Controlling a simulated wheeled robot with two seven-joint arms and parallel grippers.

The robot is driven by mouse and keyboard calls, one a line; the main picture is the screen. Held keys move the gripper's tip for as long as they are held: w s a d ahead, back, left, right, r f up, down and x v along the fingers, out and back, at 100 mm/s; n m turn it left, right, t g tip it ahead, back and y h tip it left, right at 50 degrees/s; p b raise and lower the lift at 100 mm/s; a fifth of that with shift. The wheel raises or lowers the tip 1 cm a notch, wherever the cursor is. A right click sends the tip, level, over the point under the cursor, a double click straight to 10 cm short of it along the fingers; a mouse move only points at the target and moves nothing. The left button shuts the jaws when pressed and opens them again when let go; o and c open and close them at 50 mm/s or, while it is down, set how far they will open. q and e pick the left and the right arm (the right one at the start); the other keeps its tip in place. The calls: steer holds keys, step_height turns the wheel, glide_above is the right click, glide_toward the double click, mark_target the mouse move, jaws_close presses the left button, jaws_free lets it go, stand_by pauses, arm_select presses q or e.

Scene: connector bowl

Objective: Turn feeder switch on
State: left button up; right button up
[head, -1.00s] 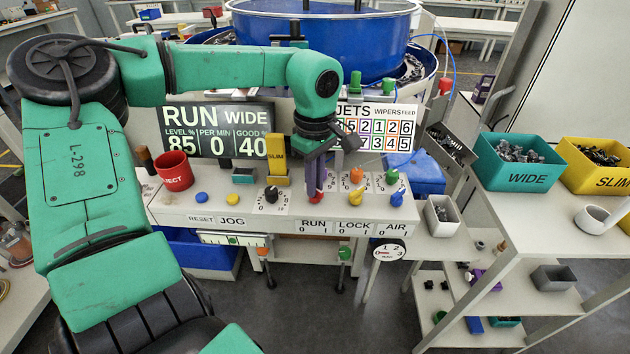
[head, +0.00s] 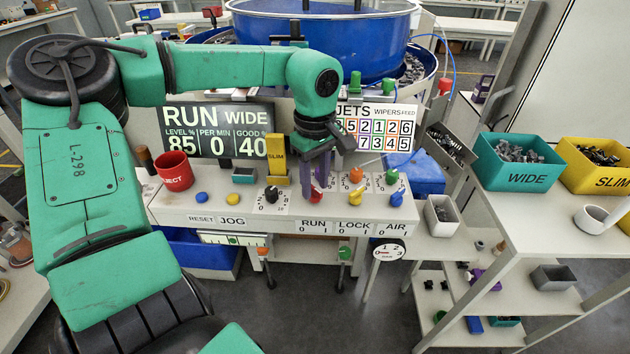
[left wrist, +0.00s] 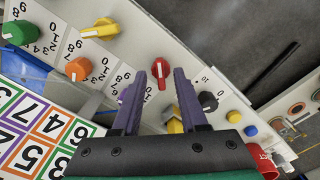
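The red switch knob (head: 316,194) sits above the RUN label on the sloped front panel (head: 260,208). It also shows in the left wrist view (left wrist: 159,74), with a light line on its face. My left gripper (head: 317,186) is over this knob, its two purple fingers apart, one on each side of it. The fingers (left wrist: 160,76) look spread with a gap around the knob; whether they touch it I cannot tell. The knob's exact setting is hard to read. My right gripper is out of view.
A yellow knob (head: 356,197), a blue knob (head: 397,197) and an orange knob (head: 356,175) stand right of the red one. The display (head: 219,130) reads RUN WIDE.

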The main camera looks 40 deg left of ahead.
mark_target(315, 188)
arm_select(q)
step_height(315, 188, up, 15)
steer(key=shift+f+p, duration=0.2)
steer(key=shift+p, duration=0.25)
stand_by(0.3)
